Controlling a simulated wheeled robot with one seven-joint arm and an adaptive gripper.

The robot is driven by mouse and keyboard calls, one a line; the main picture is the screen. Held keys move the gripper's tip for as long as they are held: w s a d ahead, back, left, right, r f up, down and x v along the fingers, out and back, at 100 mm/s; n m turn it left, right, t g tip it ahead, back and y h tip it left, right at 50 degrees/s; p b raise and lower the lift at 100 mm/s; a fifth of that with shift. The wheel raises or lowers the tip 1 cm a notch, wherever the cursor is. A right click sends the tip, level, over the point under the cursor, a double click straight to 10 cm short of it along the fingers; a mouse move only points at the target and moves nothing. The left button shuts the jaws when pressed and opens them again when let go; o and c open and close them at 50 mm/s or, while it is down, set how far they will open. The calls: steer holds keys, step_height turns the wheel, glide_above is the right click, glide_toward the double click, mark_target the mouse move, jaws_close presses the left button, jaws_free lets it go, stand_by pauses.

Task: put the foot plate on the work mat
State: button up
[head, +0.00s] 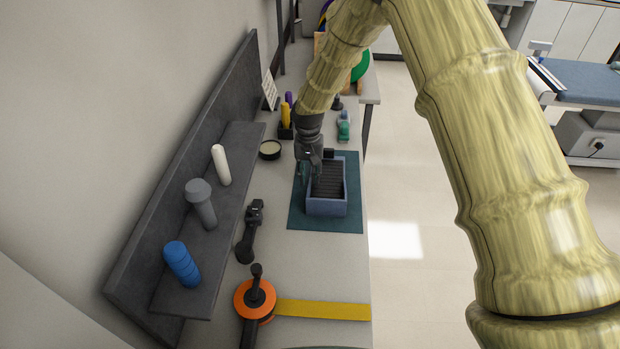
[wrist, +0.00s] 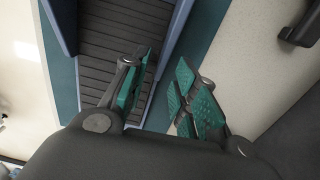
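The foot plate (head: 327,208) is a blue-grey tray-like piece with a dark ribbed tread. It lies flat on the teal work mat (head: 299,217), which stretches out around it on the grey counter. My gripper (head: 308,178) points down at the foot plate's left side. In the wrist view, my gripper's teal-padded fingers (wrist: 164,88) are apart, one over the ribbed tread and one over the mat side. The foot plate's side wall (wrist: 176,38) runs between them, with a gap visible. The fingers partly hide the wall, so I cannot tell whether either touches it.
A black handle-like part (head: 251,232) lies nearer, beside a shelf (head: 225,205) with several rollers. An orange reel (head: 254,300) with a yellow band (head: 325,309) is at the front. A round tin (head: 270,150) and green bottle (head: 344,128) stand beyond the mat.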

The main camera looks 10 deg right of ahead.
step_height(320, 180, up, 11)
steer(key=b, duration=0.2)
steer(key=shift+f+b, duration=0.2)
steer(key=shift+b, duration=0.2)
steer(key=shift+w+a, duration=0.1)
